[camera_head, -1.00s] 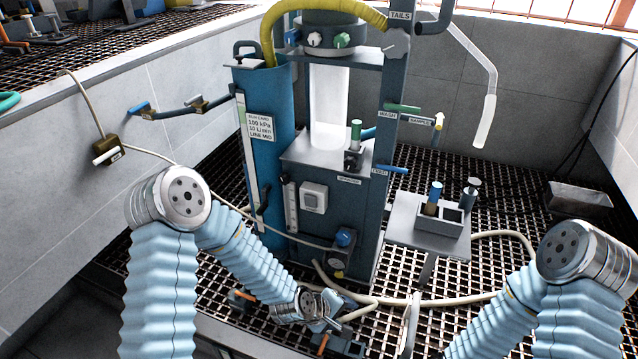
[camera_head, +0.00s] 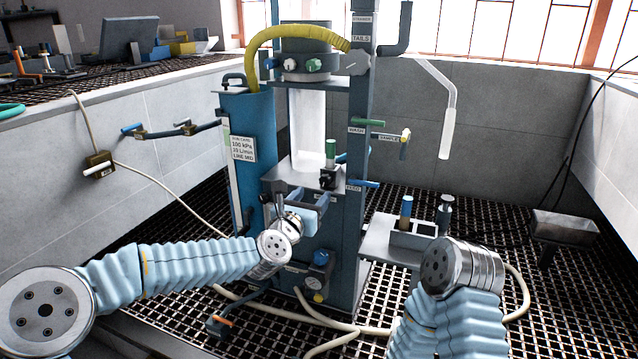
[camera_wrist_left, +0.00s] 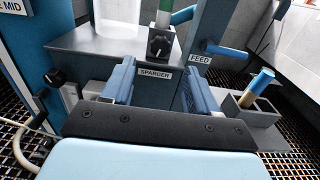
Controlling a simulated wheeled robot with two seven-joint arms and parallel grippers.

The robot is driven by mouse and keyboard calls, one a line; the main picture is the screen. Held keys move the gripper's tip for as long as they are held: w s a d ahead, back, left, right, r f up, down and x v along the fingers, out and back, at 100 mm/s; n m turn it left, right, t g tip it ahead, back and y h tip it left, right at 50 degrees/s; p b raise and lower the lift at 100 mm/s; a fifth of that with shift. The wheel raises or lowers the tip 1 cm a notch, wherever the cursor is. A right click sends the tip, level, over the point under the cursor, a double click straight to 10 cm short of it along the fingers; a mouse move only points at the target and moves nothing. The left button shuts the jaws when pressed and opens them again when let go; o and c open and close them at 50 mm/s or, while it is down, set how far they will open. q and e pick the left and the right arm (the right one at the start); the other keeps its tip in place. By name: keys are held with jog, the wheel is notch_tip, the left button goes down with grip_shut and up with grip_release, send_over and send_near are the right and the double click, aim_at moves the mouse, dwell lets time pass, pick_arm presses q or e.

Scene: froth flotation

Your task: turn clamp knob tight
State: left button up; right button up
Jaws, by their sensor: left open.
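A small black knob (camera_head: 328,180) with a white pointer mark sits below a green-topped post (camera_head: 331,152) on the grey shelf of the flotation column. In the left wrist view the knob (camera_wrist_left: 158,44) stands upright beyond my fingers, above the SPARGER label (camera_wrist_left: 155,73). I cannot tell for certain that this is the clamp knob; no label names it. My left gripper (camera_head: 304,198) is open in front of the shelf, below and short of the knob. In the wrist view its two blue fingers (camera_wrist_left: 158,82) are apart with nothing between them. My right gripper is hidden; only its arm shows.
The blue FEED handle (camera_head: 364,184) sticks out right of the shelf. A blue cylinder (camera_head: 249,170) stands left. A side stand (camera_head: 377,240) holds bottles at right. Hoses (camera_head: 345,325) lie on the grating.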

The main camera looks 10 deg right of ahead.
aim_at(324, 182)
pick_arm(q)
jog(key=p+x, duration=0.1)
jog(key=x, duration=0.7)
jog(key=shift+d, duration=0.1)
jog(key=shift+c, duration=0.4)
